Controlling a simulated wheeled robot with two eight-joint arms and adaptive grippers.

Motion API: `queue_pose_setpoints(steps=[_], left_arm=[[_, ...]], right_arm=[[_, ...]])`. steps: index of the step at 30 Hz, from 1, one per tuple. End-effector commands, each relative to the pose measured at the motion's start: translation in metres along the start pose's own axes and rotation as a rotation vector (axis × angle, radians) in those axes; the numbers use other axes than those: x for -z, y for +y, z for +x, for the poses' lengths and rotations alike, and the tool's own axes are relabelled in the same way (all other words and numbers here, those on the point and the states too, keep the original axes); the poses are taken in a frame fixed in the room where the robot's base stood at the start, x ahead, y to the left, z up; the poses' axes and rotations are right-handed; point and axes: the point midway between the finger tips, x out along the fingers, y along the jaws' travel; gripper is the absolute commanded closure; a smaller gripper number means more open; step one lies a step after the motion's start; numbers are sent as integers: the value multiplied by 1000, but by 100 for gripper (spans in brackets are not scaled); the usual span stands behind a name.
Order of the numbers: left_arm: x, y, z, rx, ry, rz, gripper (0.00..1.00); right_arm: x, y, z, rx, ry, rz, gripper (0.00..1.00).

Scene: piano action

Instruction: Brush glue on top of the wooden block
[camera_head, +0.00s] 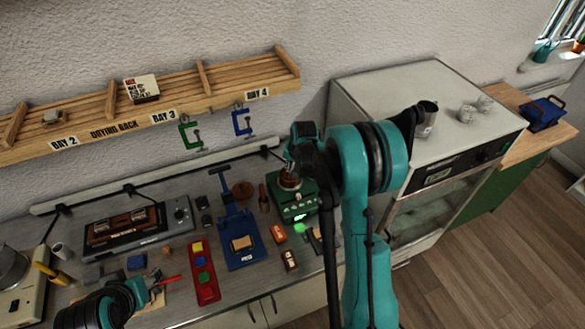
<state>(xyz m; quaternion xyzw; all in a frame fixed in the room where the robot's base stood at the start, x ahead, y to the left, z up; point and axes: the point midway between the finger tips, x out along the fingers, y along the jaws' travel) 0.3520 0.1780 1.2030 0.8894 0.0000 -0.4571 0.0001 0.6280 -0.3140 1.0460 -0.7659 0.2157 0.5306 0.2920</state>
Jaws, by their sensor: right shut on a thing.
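A pale wooden block (242,243) lies on the blue press (240,222) in the middle of the bench. A green glue heater (297,207) with a lit display stands right of it, with a brown pot (289,182) on top. My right gripper (291,168) points down over this pot and is shut on a thin thing, probably the glue brush, mostly hidden by the gripper and pot. My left gripper (140,292) is low at the left, near a small board with a red-handled tool (167,280); its fingers are unclear.
A red tray (205,280) with coloured blocks lies left of the press. A hotplate-like device (138,232) stands further left. Small boxes (289,259) lie before the heater. The drying rack (190,92) hangs above, with clamps below. A white oven (420,90) stands at right.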

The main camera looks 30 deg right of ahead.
Motion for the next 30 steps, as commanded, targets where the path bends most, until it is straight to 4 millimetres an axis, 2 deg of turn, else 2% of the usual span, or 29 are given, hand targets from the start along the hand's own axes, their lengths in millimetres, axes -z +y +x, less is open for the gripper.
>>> queue_pose_setpoints(steps=[14, 30], left_arm=[[0, 0, -1, 0, 0, 0, 53], [15, 0, -21, 0, 0, 0, 53]], right_arm=[[0, 0, -1, -1, -2, 0, 100], [11, -10, -42, 0, -1, 0, 100]])
